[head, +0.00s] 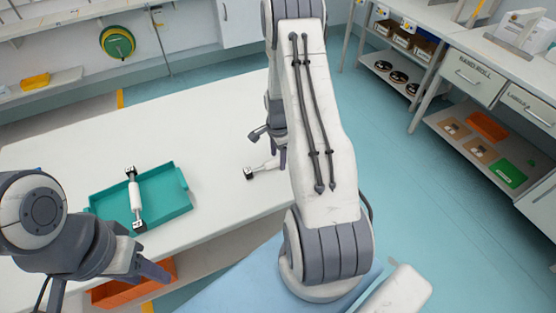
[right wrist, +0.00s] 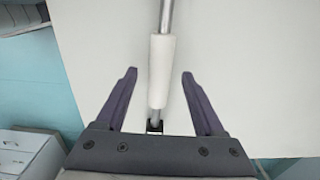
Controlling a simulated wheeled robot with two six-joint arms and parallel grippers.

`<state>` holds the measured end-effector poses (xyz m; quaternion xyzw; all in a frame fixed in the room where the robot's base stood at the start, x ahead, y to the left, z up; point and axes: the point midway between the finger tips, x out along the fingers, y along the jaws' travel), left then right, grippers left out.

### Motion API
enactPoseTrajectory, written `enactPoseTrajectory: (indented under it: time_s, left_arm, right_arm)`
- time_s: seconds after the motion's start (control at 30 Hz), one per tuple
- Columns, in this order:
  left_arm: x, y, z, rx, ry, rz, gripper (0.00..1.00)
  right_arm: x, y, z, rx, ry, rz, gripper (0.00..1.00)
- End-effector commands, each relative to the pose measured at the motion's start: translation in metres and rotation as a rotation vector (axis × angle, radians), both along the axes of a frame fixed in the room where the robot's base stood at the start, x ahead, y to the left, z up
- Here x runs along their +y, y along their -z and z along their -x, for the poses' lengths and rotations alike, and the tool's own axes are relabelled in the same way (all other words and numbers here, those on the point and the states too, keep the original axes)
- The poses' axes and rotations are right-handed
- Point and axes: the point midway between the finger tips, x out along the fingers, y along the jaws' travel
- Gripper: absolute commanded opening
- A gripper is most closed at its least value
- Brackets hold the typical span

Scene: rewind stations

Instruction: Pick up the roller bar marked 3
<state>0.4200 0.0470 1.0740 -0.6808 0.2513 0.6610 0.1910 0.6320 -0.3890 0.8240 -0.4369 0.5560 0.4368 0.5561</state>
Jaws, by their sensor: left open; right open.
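One roller bar (head: 262,168) with a white sleeve and a black end block lies on the white table, partly hidden behind my right arm. In the right wrist view a roller bar (right wrist: 160,75) runs lengthwise between the fingers of my right gripper (right wrist: 159,73), which is open and not closed on it. In the head view my right gripper (head: 270,145) is beside the bar on the table. A second roller bar (head: 134,198) lies across the teal tray (head: 178,205). My left gripper (head: 145,252) is open and empty in front of that tray. No number is legible on either bar.
The white table (head: 220,120) is mostly bare around the bars. An orange bin (head: 120,292) is below its front edge. Shelves and drawers (head: 472,78) stand at the right, with blue floor (head: 410,190) between. A green reel (head: 117,41) hangs at the back.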

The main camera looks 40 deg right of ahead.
Motion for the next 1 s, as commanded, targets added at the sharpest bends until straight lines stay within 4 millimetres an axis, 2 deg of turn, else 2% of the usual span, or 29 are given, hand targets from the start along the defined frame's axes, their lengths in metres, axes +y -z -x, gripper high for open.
enactPoseTrajectory:
  time_s: [0.1, 0.33, 0.47, 0.5, 0.53, 1.0]
  left_arm:
    - [0.0, -0.0017, 0.0, 0.0, 0.0, 0.0, 0.5]
    - [0.0, -0.0012, 0.0001, 0.0, 0.0, 0.0, 0.5]
    - [0.0, -0.0012, 0.0001, 0.0, 0.0, 0.0, 0.5]
    - [0.0, -0.0012, 0.0001, 0.0, 0.0, 0.0, 0.5]
    - [0.0, -0.0012, 0.0001, 0.0, 0.0, 0.0, 0.5]
    - [0.0, 0.0004, 0.0001, 0.0, 0.0, 0.0, 0.5]
  right_arm:
    - [0.0004, 0.0089, 0.0004, 0.002, 0.0, 0.0, 0.71]
    - [0.0003, 0.0101, 0.0, 0.0, 0.0, 0.0, 0.71]
    - [0.0003, 0.01, 0.0, 0.0, -0.001, 0.0, 0.21]
    - [0.0003, 0.0099, 0.0, 0.0, 0.0, 0.0, 0.06]
    - [0.0003, 0.0099, 0.0, 0.0, 0.0, 0.0, 0.0]
    - [-0.0002, 0.0035, -0.001, -0.003, 0.0, 0.002, 0.0]
